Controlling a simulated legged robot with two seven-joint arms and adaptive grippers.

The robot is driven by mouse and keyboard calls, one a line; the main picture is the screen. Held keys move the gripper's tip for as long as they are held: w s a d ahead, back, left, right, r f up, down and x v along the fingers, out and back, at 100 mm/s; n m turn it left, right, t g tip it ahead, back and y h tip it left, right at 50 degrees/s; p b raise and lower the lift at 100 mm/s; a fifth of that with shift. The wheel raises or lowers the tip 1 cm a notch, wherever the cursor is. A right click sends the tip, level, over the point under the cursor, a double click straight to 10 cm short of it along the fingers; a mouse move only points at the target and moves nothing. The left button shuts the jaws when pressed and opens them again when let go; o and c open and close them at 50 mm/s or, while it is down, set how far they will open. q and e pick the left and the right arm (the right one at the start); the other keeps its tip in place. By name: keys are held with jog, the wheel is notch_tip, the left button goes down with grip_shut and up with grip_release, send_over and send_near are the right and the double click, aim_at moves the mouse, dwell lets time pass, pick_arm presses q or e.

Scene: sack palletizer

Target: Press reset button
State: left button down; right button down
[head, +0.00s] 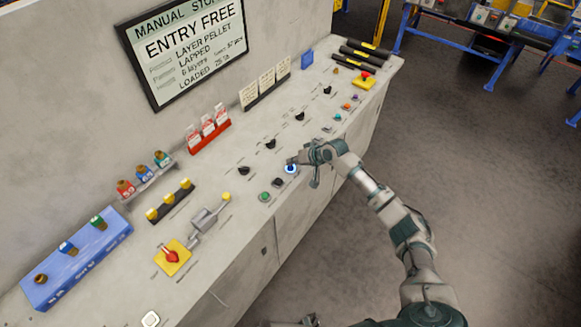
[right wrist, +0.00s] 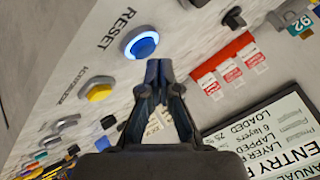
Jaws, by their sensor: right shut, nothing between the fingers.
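The reset button is a round blue button with a glowing ring, on the sloped grey console, in the head view (head: 291,169). In the right wrist view the blue button (right wrist: 140,43) shows beside the printed word RESET. My right gripper (head: 295,160) is close beside the button in the head view. In the right wrist view its fingertips (right wrist: 158,70) are together and empty, just off the button's edge in the picture. I cannot tell if they touch the console. A small grey part of mine, perhaps my left gripper (head: 310,320), shows at the bottom edge of the head view.
A yellow button (right wrist: 97,89) is next to the reset button. A green button (head: 265,196) and black knobs (head: 243,171) are also near. A red card rack (head: 208,135) and a sign (head: 190,47) stand behind. The floor (head: 480,200) at right is clear.

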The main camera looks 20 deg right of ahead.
aim_at(292, 167)
jog(key=shift+f, duration=0.2)
jog(key=shift+f, duration=0.5)
dwell(0.8)
jog(key=shift+r, duration=0.1)
jog(key=shift+s+r+p, duration=0.1)
jog(key=shift+r+p, duration=0.7)
jog(key=shift+p, duration=0.1)
notch_tip(292, 167, up, 5)
jog(key=p, duration=0.5)
dwell(0.6)
